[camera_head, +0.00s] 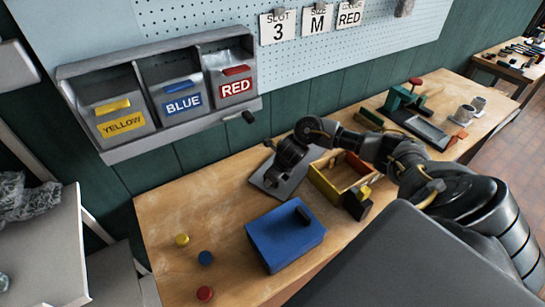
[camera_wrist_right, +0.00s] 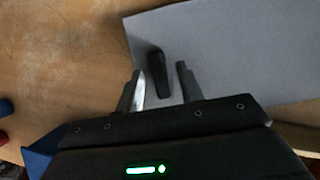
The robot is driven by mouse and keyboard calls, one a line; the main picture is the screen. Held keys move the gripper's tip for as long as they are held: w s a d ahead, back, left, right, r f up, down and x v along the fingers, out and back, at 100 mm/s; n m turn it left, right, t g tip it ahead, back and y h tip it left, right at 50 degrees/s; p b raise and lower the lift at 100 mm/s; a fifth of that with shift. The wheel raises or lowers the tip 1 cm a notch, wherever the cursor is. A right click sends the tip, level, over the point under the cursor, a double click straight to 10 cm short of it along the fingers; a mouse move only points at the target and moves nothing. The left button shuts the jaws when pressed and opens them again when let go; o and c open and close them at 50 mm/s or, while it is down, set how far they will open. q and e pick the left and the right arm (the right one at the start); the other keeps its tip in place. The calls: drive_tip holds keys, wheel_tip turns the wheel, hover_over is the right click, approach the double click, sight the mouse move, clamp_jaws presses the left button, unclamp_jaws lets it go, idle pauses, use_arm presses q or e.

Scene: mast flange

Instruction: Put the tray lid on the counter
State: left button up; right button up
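The tray lid, a flat grey plate (camera_head: 285,190) with a black bar handle, lies on the wooden counter (camera_head: 180,215) beside the open tray. In the right wrist view the lid (camera_wrist_right: 235,50) fills the upper right, with its handle (camera_wrist_right: 157,72) standing between my fingers. My right gripper (camera_wrist_right: 160,88) is open, one finger on each side of the handle, with visible gaps. In the head view the right gripper (camera_head: 290,160) is over the lid and hides part of it. The tray (camera_head: 323,184) has yellow and red walls and is open on top. My left gripper is out of view.
A blue box (camera_head: 280,240) with a black handle stands in front of the lid. Yellow, blue and red buttons (camera_head: 205,258) are at the front left. Labelled bins (camera_head: 180,100) hang on the wall. A green device (camera_head: 400,103) stands at the back right.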

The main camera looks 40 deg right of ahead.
drive_tip(key=shift+r, duration=0.25)
drive_tip(key=shift+s+d+r, duration=0.1)
drive_tip(key=shift+r, duration=0.2)
drive_tip(key=b+v, duration=0.1)
drive_tip(key=v, duration=1)
drive_tip(key=shift+s, duration=0.2)
